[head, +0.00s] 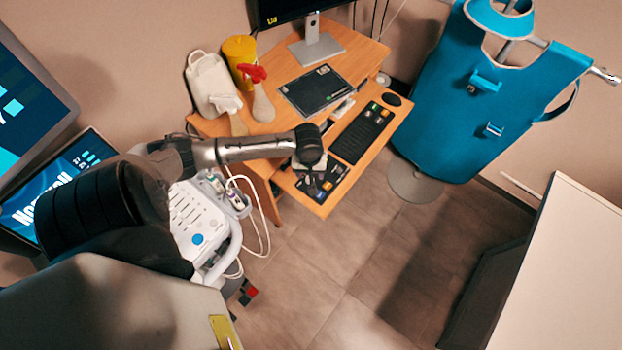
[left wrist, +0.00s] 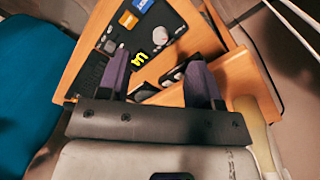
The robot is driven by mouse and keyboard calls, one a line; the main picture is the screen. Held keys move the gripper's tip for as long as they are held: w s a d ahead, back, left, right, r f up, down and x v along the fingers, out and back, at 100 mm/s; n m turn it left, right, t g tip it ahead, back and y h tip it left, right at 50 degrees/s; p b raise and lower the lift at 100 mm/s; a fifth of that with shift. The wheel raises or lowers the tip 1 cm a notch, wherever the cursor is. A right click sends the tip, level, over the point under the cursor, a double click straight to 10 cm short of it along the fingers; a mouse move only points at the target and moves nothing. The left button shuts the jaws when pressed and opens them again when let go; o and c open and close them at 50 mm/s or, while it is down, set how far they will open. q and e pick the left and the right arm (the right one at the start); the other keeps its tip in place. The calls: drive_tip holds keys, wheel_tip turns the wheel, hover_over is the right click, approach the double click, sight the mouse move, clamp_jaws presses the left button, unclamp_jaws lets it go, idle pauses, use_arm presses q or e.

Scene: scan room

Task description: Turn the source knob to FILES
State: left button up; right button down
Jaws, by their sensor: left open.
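A dark control panel (head: 331,183) with small coloured label tiles lies on the desk's pull-out shelf. In the left wrist view the panel (left wrist: 183,36) shows an orange tile, blue tiles, lit yellow characters and a round pale knob (left wrist: 160,35). I cannot read the labels or tell where the knob points. My left gripper (left wrist: 160,76) is open and empty; its fingers point at the panel, with the knob just beyond and between them. In the head view my left gripper (head: 312,178) hangs over the panel and hides part of it. My right gripper is not in view.
A black keyboard (head: 362,132) and mouse (head: 391,99) share the shelf. A blue apron (head: 485,105) hangs right. Floor before the desk is free.

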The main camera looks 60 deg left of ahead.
use_arm(q)
drive_tip(key=w+a+f+n+b, duration=0.3)
drive_tip(key=a, duration=0.2)
wheel_tip(320, 180, down, 11)
drive_tip(key=b, duration=0.2)
drive_tip(key=shift+s+a+b, duration=0.15)
drive_tip(key=shift+b, duration=0.25)
drive_tip(key=shift+f, duration=0.8)
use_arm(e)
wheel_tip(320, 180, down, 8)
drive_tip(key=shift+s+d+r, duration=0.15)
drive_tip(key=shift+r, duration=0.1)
